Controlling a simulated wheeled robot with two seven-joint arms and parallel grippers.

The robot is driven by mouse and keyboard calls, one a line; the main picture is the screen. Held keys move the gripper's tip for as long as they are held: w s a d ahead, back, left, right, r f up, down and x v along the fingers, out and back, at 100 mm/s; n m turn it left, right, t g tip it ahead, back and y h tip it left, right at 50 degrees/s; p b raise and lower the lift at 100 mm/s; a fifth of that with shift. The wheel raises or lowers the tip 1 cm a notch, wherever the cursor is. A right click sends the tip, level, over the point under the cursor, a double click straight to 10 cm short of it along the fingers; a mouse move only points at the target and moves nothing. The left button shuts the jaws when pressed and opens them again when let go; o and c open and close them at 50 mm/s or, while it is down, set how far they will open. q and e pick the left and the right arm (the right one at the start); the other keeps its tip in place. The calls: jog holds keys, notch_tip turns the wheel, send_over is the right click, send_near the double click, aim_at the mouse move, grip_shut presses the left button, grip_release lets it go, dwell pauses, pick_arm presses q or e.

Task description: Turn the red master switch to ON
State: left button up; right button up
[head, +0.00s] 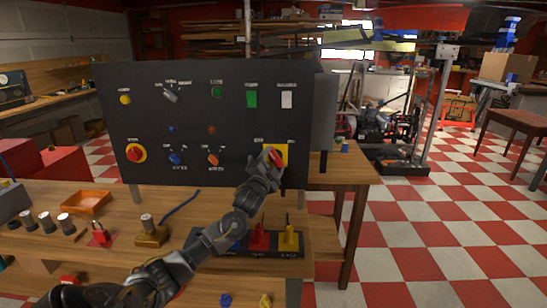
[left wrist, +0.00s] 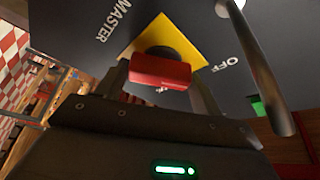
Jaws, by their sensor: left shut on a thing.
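The red master switch (head: 278,157) sits on a yellow plate (head: 284,147) at the lower right of the dark panel. In the left wrist view, the red handle (left wrist: 160,71) lies across the picture on the yellow plate (left wrist: 150,38), with MASTER above left and OFF to the right. Another label behind the handle is mostly hidden. My left gripper (head: 270,160) is at the switch, its fingers (left wrist: 161,84) on either side of the red handle and shut on it. My right gripper is in neither view.
The panel (head: 220,135) also carries a red-and-yellow knob (head: 136,153), blue and orange switches, a green button and lamps. A metal rod (left wrist: 258,70) stands close right of my fingers in the wrist view.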

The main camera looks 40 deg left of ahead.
pick_arm(q)
jog(key=m+p, duration=0.1)
jog(key=m+h+p, duration=0.1)
jog(key=m+p, duration=0.1)
jog(key=shift+r+g, duration=0.35)
jog(key=shift+g, duration=0.05)
jog(key=m+g+p, duration=0.1)
jog(key=m+p, duration=0.1)
jog(key=shift+a+m+h, duration=0.1)
jog(key=shift+m+h, duration=0.2)
jog(key=shift+m, duration=0.1)
jog(key=shift+m+g+p, duration=0.3)
jog(key=shift+m+p, duration=0.55)
jog(key=shift+m, duration=0.05)
jog(key=shift+m+g+p, duration=0.5)
jog(key=shift+m+p, duration=0.25)
jog(key=shift+m, duration=0.35)
jog(key=m+g, duration=0.1)
jog(key=m, duration=0.1)
jog(key=shift+m+p, duration=0.3)
jog(key=shift+p, duration=0.1)
jog(key=shift+m+g, duration=0.6)
jog(key=shift+m, duration=0.2)
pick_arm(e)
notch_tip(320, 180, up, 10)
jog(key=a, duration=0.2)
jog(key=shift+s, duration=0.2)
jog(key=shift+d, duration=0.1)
